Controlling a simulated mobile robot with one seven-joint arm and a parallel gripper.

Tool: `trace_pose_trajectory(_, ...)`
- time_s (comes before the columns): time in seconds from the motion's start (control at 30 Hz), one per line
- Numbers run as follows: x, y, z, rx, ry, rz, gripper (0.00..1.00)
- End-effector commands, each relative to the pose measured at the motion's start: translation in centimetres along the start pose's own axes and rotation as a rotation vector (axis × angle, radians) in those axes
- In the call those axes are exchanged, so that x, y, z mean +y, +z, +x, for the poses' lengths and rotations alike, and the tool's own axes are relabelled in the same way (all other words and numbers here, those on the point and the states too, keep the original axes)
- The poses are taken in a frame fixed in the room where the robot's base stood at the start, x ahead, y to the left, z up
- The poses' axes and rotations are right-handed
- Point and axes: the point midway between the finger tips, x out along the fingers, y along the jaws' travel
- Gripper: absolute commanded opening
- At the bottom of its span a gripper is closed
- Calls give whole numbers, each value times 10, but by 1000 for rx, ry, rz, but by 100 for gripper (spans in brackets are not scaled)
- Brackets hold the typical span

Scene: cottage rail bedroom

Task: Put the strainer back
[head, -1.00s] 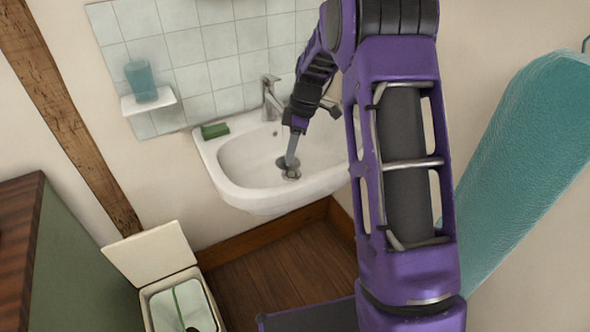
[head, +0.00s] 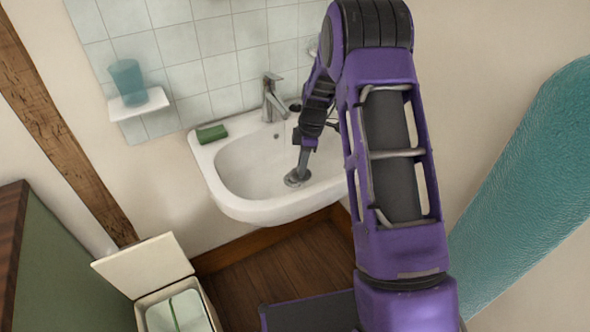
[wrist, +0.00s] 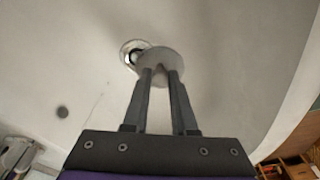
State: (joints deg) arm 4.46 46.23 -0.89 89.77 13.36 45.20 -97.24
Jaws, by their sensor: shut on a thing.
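My gripper (head: 302,172) reaches down into the white washbasin (head: 232,169). It is shut on the strainer (head: 293,181), a small grey disc, which also shows at the fingertips in the wrist view (wrist: 163,70). In the wrist view the drain hole (wrist: 129,50), dark with a bright ring, lies just up and left of the strainer. The strainer overlaps part of the drain's edge in that view and is off-centre from it. Whether the strainer touches the basin floor or hangs slightly above it, I cannot tell. In the head view the drain is hidden.
A tap (head: 272,97) stands at the basin's back, and a green soap bar (head: 212,133) lies on the left rim. A teal cup (head: 127,80) stands on a small wall shelf (head: 140,104). An open bin (head: 160,262) is below left.

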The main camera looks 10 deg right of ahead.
Motion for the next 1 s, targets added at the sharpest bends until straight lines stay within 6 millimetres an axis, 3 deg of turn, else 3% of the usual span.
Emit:
trace_pose_trajectory(0.03,0,2,14,-1,-3,0,0)
trace_pose_trajectory(0.17,0,5,33,0,0,1,0)
trace_pose_trajectory(0.57,37,-12,35,-1,2,-2,0)
trace_pose_trajectory(0.7,37,-10,46,0,0,1,0)
trace_pose_trajectory(1.0,37,-10,48,0,1,0,0)
